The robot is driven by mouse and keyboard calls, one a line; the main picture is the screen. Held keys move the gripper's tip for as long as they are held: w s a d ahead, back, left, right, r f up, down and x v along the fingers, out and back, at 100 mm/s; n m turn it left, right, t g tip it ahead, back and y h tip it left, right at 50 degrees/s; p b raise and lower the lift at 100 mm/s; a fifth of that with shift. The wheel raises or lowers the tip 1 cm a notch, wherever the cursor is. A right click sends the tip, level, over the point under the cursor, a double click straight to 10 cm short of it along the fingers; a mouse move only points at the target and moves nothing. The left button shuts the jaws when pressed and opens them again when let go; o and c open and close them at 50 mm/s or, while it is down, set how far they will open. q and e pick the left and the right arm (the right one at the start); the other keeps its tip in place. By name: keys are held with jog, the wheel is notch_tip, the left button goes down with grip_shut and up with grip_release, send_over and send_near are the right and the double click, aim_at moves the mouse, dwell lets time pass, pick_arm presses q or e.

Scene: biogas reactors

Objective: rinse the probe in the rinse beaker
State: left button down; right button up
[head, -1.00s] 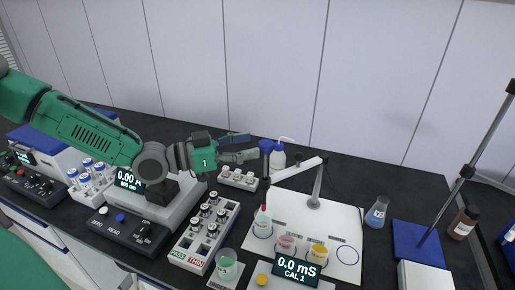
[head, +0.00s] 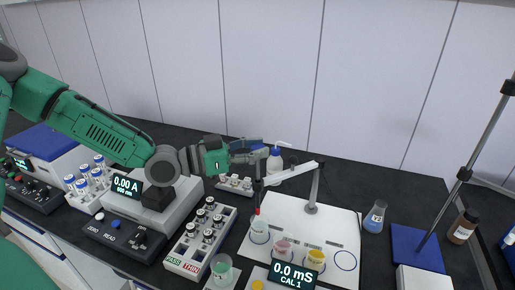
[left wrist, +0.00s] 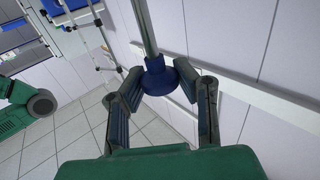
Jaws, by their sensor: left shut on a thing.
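My left gripper (head: 261,152) is shut on the blue head of the probe (head: 257,190). The probe hangs upright below the fingers, with a red part low down at the mouth of a small pale beaker (head: 259,234). I cannot tell how deep its tip sits in it. In the left wrist view the fingers close around the blue flared head (left wrist: 160,77), with a grey rod rising from it. Beakers with pink (head: 283,248) and yellow (head: 315,258) contents stand to the right. I cannot read which beaker is for rinsing. My right gripper is out of view.
A meter display (head: 293,276) stands in front of the white mat (head: 330,222). A beaker of green liquid (head: 222,270) and a vial rack (head: 188,240) stand left. A white jointed arm (head: 291,174) and wash bottle (head: 275,164) are close to the gripper. A blue flask (head: 375,217) stands right.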

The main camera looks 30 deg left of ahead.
pick_arm(q)
notch_tip(320, 180, down, 8)
jog(key=b, duration=0.6)
jog(key=shift+s+d+f, duration=0.15)
jog(key=shift+s+d, duration=0.2)
jog(key=shift+d, duration=0.05)
jog(key=c, duration=1.2)
grip_release()
jog(key=shift+o, duration=0.2)
jog(key=shift+a, duration=0.15)
jog(key=shift+a, duration=0.1)
jog(key=shift+a, duration=0.1)
